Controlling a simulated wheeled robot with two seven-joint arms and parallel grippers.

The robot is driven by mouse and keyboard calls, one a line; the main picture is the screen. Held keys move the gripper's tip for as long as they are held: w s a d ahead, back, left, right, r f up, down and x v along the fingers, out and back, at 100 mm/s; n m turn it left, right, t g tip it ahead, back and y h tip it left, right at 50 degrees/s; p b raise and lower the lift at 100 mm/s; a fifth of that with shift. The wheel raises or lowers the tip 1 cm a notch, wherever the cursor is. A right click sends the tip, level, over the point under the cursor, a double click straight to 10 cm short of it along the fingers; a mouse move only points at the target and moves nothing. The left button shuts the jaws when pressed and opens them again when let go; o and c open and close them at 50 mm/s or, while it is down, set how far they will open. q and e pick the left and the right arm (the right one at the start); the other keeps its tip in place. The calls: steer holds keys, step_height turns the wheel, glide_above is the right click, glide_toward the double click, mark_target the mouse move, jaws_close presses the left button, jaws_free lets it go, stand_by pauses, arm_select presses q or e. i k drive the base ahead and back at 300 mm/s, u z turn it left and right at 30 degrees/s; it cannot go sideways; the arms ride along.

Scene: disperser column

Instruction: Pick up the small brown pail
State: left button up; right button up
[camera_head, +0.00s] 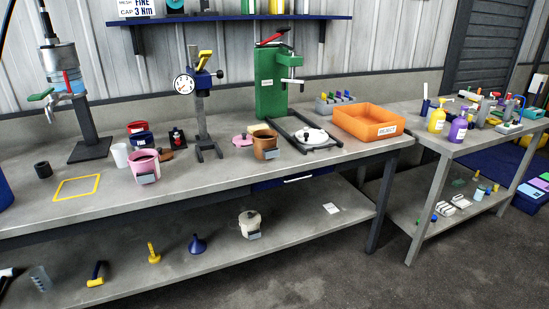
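The small brown pail (265,146) stands upright on the grey workbench (222,181), near the middle of the view. Neither of my grippers is in view, and nothing is touching the brown pail.
A gauge stand (200,110) rises left of the brown pail. A green press (270,82) stands behind it, with a black frame holding a white disc (312,136) at right. An orange bin (368,121) is farther right. Bare benchtop lies before the pail.

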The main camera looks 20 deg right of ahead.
mark_target(264, 141)
steer(key=u, duration=0.15)
steer(key=i, duration=1.1)
steer(key=z, duration=0.2)
